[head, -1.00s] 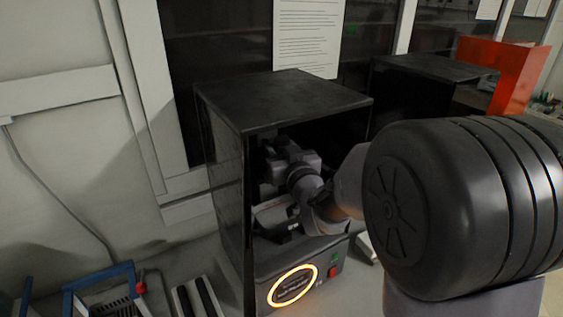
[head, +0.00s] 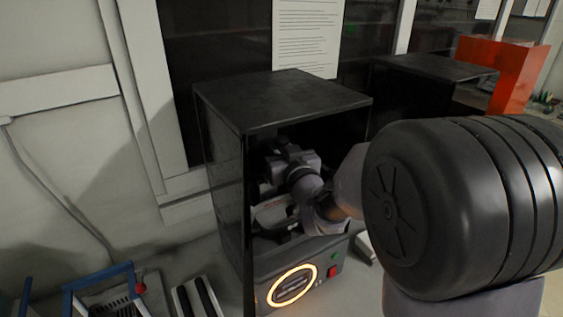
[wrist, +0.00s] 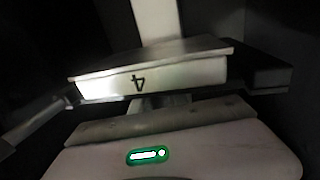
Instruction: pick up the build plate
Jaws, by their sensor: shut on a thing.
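The build plate (wrist: 152,77) is a pale, flat block with a dark top edge and an upside-down "4" on its near face. It sits across the middle of the wrist view, slightly tilted in the picture. My gripper (wrist: 165,95) is shut on it, with a dark finger at its left end and another at its right end. In the head view my gripper (head: 272,222) is inside the open-fronted black printer cabinet (head: 285,100). The plate is hard to make out there, in shadow and partly behind my arm.
The cabinet's roof and side walls closely surround my arm. Its base has a glowing ring (head: 293,285) and a red switch (head: 332,271). A blue-handled basket (head: 100,285) stands at lower left. Another black cabinet (head: 425,75) and an orange panel (head: 515,75) stand at right.

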